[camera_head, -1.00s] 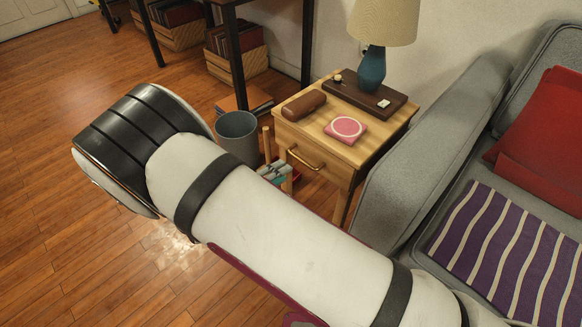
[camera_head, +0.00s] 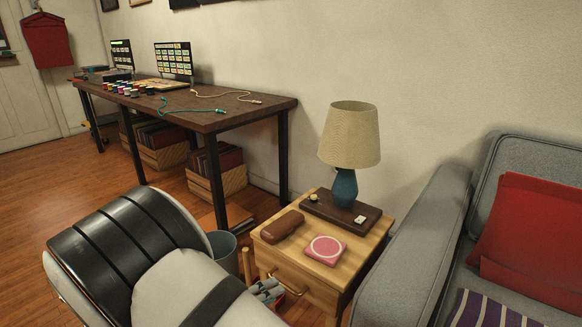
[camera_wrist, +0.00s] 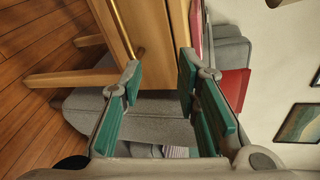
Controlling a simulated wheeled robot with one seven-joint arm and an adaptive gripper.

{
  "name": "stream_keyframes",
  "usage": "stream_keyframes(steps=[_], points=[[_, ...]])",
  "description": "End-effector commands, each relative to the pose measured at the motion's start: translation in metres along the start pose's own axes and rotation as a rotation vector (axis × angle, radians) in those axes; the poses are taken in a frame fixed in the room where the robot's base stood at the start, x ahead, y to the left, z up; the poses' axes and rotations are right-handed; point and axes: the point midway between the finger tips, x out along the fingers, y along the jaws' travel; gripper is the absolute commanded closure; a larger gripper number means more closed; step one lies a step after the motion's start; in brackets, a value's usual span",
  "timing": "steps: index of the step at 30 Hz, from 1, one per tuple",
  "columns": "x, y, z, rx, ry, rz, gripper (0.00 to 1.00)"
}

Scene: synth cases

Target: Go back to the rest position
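My gripper (camera_wrist: 159,72) is open in the wrist view, with its two green-padded fingers apart and nothing between them. In the head view, part of my gripper (camera_head: 268,290) shows low beside the wooden side table (camera_head: 318,280), mostly hidden behind my white and black arm. The wrist view shows the side table's wood and brass-coloured handle (camera_wrist: 124,28) near the fingertips. I cannot tell the exact gap between them.
A lamp (camera_head: 348,140), a brown case (camera_head: 282,225) and a pink coaster (camera_head: 325,249) stand on the side table. A grey sofa (camera_head: 420,235) is at right, a grey bin (camera_head: 224,251) beside my arm. A dark desk (camera_head: 215,120) stands behind.

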Motion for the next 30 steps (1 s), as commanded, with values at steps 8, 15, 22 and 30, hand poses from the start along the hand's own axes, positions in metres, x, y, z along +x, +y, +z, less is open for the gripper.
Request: stream_keyframes(steps=[8,15,22,30], points=[[0.035,-0.125,-0.048,0.579,0.364,0.026,0.7],[0.045,-0.208,-0.112,1.065,0.671,-0.03,0.7],[0.035,-0.268,-0.181,1.512,0.959,-0.147,0.7],[0.002,-0.311,-0.258,2.002,1.287,-0.36,0.7]])
